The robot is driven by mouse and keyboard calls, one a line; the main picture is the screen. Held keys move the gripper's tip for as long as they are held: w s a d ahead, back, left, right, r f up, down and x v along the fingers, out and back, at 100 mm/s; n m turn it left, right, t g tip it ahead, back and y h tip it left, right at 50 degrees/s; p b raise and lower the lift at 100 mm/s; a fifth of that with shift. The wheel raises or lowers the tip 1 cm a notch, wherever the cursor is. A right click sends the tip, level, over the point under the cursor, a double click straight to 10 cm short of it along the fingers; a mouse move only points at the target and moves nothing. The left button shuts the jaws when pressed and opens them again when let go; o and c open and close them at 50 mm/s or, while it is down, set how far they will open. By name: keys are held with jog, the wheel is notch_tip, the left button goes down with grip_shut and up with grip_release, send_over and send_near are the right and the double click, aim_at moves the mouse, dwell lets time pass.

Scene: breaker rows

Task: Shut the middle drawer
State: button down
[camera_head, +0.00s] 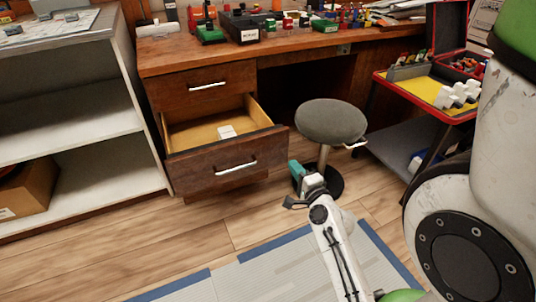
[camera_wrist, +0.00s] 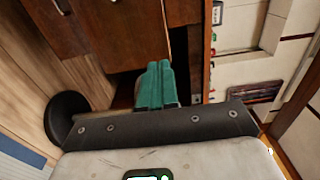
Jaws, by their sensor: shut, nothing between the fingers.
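A wooden desk (camera_head: 190,51) holds a shut upper drawer (camera_head: 190,95) and, below it, a drawer pulled out (camera_head: 190,178) with a white bar handle (camera_head: 236,168). The open drawer's pale inside shows, with a small white item (camera_head: 227,131) in it. My gripper (camera_head: 297,170) has teal fingers and is shut and empty. In the picture it is below and right of the drawer front's right end; a gap shows between them. In the wrist view the closed fingers (camera_wrist: 156,80) point toward brown wood panels; which panel is the drawer front is hard to tell.
A grey round stool (camera_head: 331,121) stands just right of the open drawer, close to my gripper. A white shelf unit (camera_head: 75,120) stands left of the desk. A red-rimmed cart (camera_head: 440,112) is at right. Wooden floor (camera_head: 215,230) is free in front of the drawer.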

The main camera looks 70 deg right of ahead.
aim_at(272, 137)
jog(key=x, duration=1.3)
jog(key=shift+w+b, duration=0.25)
jog(key=shift+b, duration=0.1)
jog(key=shift+d, duration=0.1)
